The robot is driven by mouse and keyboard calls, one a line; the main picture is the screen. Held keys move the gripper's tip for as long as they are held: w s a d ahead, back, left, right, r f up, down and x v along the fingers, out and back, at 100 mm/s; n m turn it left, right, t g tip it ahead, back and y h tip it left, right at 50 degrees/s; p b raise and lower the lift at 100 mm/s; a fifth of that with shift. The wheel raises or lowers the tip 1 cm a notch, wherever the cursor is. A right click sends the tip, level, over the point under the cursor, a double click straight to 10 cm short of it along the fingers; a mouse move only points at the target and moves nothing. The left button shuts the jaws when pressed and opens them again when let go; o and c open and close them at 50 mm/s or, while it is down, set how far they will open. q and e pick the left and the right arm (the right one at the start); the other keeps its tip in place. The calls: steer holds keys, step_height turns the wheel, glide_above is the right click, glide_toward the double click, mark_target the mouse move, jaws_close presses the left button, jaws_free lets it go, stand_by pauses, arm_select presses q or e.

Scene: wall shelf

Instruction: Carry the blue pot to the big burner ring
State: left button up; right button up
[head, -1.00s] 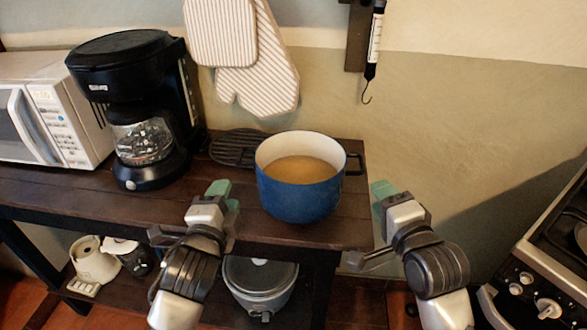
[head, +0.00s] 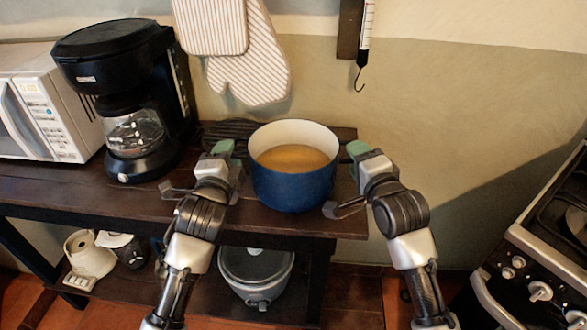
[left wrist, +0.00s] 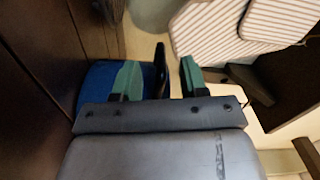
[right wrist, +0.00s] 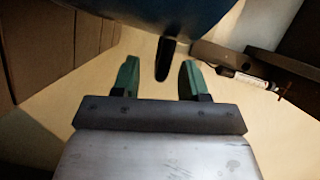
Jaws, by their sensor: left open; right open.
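The blue pot (head: 294,188), with a cream inside and a brownish content, stands upright on the dark wooden shelf. My left gripper (head: 223,150) is open at the pot's left side. In the left wrist view a dark handle (left wrist: 160,66) lies between its green fingers, with the pot's blue wall (left wrist: 92,88) beside them. My right gripper (head: 357,150) is open at the pot's right side. In the right wrist view the other handle (right wrist: 165,60) reaches in between its fingertips. The stove top (head: 560,212) is cut off at the right edge; I cannot tell which burner is the big one.
The coffee maker (head: 128,95) and microwave (head: 45,105) stand left of the pot. Striped mitts (head: 250,65) and a hook scale (head: 366,35) hang on the wall behind. A gap separates the shelf's right end from the stove (head: 525,275). A cooker (head: 256,270) sits below.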

arm_select(q)
steer(key=shift+w+d, duration=0.15)
steer(key=shift+w, duration=1.3)
arm_select(e)
steer(key=shift+x, duration=1.45)
arm_select(q)
jaws_close()
arm_select(e)
jaws_close()
arm_select(q)
steer(key=shift+r, duration=0.1)
arm_select(e)
steer(key=shift+f, duration=0.15)
arm_select(q)
steer(key=shift+r, duration=0.35)
arm_select(e)
steer(key=shift+r, duration=0.35)
